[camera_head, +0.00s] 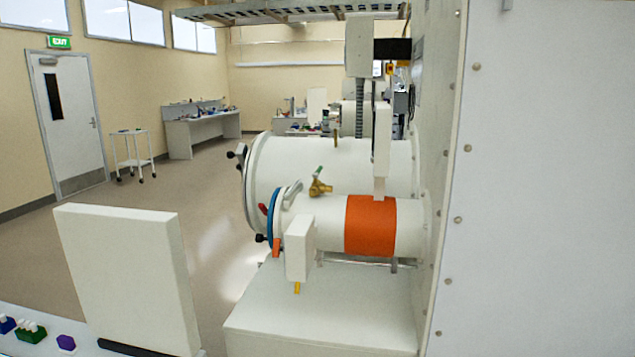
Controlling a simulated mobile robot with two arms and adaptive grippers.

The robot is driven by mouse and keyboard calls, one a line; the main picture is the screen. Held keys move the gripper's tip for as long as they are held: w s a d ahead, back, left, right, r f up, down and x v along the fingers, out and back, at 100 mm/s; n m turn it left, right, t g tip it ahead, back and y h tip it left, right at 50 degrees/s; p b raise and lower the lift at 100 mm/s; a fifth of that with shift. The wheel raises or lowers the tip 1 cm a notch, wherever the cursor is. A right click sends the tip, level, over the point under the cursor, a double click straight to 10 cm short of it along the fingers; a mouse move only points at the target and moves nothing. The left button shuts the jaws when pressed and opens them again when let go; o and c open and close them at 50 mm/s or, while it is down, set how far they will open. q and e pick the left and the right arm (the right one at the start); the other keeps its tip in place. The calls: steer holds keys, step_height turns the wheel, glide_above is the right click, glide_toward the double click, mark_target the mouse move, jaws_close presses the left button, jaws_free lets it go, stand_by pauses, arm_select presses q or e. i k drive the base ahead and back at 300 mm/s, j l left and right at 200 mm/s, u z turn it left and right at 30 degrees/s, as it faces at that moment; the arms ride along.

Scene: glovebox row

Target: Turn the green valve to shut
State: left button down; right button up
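The green valve (319,172) is small, with a green handle on a brass body, and sits on top of the smaller white horizontal cylinder (325,213) near the middle of the view. The green handle appears to stick up from the brass body; I cannot tell from it whether the valve is open or shut. Nothing is touching the valve. Neither of my grippers is in view.
A larger white cylinder (290,165) lies behind the smaller one, which has an orange band (370,226). A white box (299,248) stands in front. A white panel (130,275) is at front left, a large white wall (550,180) at right. Open floor (200,215) lies left.

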mark_target(316, 176)
steer(key=i+l+u, duration=0.1)
steer(key=i, duration=0.35)
steer(key=i+l+u, duration=0.1)
steer(key=i+l, duration=0.25)
steer(key=i, duration=0.05)
